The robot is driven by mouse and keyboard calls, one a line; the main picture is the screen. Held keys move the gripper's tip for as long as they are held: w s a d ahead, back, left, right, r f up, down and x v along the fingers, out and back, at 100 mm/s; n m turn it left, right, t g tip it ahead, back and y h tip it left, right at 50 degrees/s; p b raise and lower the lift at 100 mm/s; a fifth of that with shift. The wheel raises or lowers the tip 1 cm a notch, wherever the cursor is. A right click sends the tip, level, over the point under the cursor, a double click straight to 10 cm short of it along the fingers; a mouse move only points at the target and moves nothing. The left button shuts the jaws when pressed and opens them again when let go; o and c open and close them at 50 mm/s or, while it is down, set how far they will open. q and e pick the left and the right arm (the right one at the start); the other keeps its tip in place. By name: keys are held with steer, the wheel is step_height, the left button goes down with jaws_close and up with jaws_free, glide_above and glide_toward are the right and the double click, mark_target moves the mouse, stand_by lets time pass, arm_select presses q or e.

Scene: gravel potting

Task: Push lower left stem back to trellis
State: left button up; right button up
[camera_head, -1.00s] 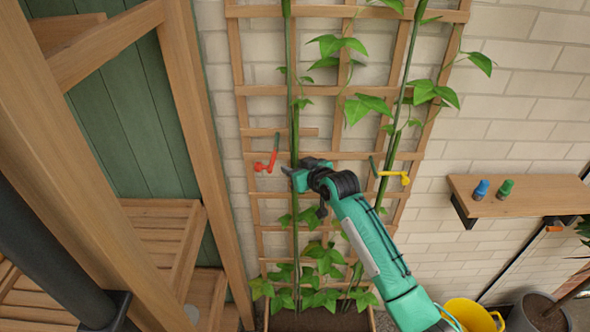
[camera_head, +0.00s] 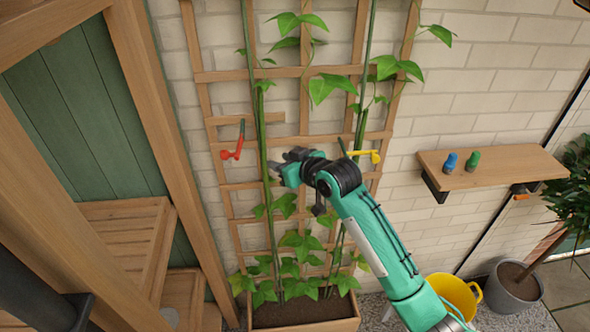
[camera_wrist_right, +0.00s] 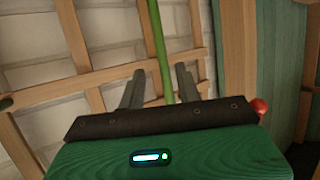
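The trellis (camera_head: 306,76) is a wooden lattice against the brick wall. The left green stem (camera_head: 261,118) climbs its left part, and a second stem (camera_head: 365,70) climbs to the right. A red clip (camera_head: 233,146) sits left of the left stem, and a yellow clip (camera_head: 366,155) sits at the right stem. My right gripper (camera_head: 277,170) is at the left stem, just below clip height. In the wrist view its two fingers (camera_wrist_right: 160,88) are apart, with the stem (camera_wrist_right: 157,45) showing between them. Contact cannot be told. My left gripper is not in view.
A planter box (camera_head: 305,326) stands at the trellis foot. At right are a wall shelf (camera_head: 495,167) with blue (camera_head: 450,162) and green (camera_head: 473,160) pieces, a yellow bucket (camera_head: 455,293) and a grey pot (camera_head: 514,290). A wooden frame (camera_head: 165,150) stands close at left.

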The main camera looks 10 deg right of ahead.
steer(key=shift+b+v, duration=0.6)
steer(key=shift+v, duration=1.95)
